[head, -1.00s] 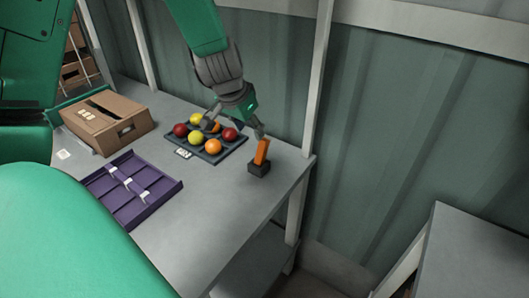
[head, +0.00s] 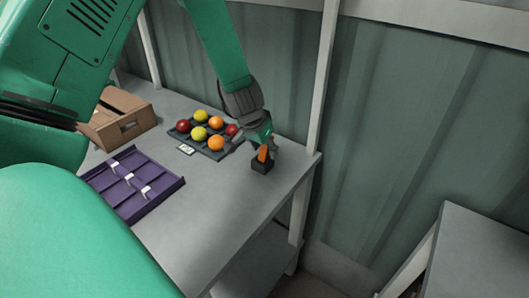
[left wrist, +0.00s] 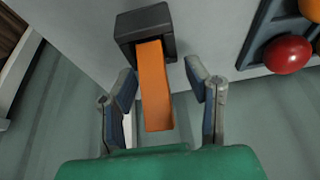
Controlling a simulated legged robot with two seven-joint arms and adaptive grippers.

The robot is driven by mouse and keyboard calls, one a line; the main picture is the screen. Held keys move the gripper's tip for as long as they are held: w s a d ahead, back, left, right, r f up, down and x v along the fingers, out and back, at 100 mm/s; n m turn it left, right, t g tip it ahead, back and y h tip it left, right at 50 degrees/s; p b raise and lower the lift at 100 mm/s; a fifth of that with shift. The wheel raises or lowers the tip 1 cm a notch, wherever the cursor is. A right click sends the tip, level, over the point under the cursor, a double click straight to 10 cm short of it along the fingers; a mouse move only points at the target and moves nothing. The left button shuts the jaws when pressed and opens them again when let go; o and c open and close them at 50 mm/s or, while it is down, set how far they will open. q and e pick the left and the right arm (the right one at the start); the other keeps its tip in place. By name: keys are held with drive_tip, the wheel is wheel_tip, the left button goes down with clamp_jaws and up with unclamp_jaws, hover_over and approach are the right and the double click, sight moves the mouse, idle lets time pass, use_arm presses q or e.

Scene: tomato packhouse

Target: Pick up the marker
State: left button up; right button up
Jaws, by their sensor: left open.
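The orange marker (head: 263,153) stands upright in a small dark holder (head: 261,166) near the right end of the table. In the left wrist view the marker (left wrist: 154,88) points toward the camera, with its base in the black holder (left wrist: 145,30). My left gripper (head: 256,149) is at the marker in the head view. In the left wrist view its two fingers (left wrist: 161,92) are open, one on each side of the marker, with gaps on both sides. My right gripper is not in view.
A dark tray (head: 212,155) of red, yellow and orange tomatoes lies left of the holder. A purple divided tray (head: 168,193) and a cardboard box (head: 130,122) are farther left. The table's front middle is clear. A corrugated wall (head: 290,80) stands behind.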

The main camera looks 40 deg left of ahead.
use_arm(q)
drive_tip(key=shift+d+r, duration=0.15)
drive_tip(key=shift+d, duration=0.1)
drive_tip(key=c, duration=0.8)
drive_tip(key=shift+d, duration=0.1)
clamp_jaws()
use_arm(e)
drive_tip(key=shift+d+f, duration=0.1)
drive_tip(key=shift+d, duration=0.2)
